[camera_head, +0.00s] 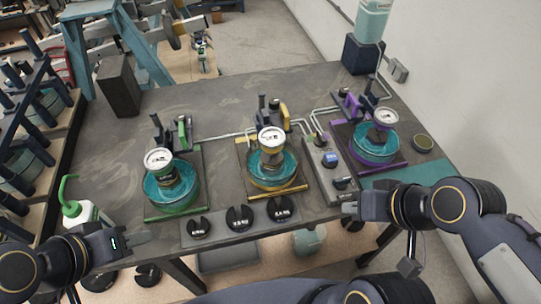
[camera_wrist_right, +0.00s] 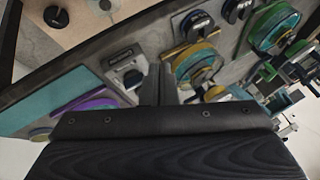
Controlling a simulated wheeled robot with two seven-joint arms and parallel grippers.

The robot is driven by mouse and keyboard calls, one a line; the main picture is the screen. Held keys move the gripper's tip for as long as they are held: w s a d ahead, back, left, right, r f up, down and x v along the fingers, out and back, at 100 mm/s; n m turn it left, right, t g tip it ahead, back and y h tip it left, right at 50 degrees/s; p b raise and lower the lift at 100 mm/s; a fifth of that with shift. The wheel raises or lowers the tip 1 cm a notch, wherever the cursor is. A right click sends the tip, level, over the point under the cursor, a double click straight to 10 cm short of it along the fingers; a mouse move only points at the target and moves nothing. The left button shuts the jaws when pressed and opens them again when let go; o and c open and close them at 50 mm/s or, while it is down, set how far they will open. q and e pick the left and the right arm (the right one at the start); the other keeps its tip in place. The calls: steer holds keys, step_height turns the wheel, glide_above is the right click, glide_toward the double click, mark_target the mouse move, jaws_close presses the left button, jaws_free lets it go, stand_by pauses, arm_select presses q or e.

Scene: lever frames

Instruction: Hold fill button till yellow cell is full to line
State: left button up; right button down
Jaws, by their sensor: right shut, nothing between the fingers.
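The yellow cell (camera_head: 270,178) is a teal-filled round vessel with a yellow rim and a dial gauge (camera_head: 271,140) on top, in the middle of the bench; it also shows in the right wrist view (camera_wrist_right: 193,66). The fill line cannot be made out. Right of it stands a grey control panel (camera_head: 324,172) with a blue-faced control (camera_head: 330,159) and a black one (camera_head: 341,184); their labels are unreadable. My right gripper (camera_head: 349,208) is shut and empty, just in front of the panel's near end. My left gripper (camera_head: 141,237) is at the bench's front left, its opening unclear.
A green cell (camera_head: 172,193) stands left and a purple cell (camera_head: 376,146) right. A green-capped bottle (camera_head: 82,214) is near my left gripper. A dark block (camera_head: 118,86) stands at the back left.

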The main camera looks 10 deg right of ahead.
step_height(320, 180, up, 9)
steer(key=n+g+h, duration=0.4)
steer(key=n+g, duration=0.2)
steer(key=n, duration=1.5)
glide_above(332, 156)
steer(key=shift+r, duration=0.2)
step_height(332, 156, down, 14)
steer(key=shift+f, duration=0.1)
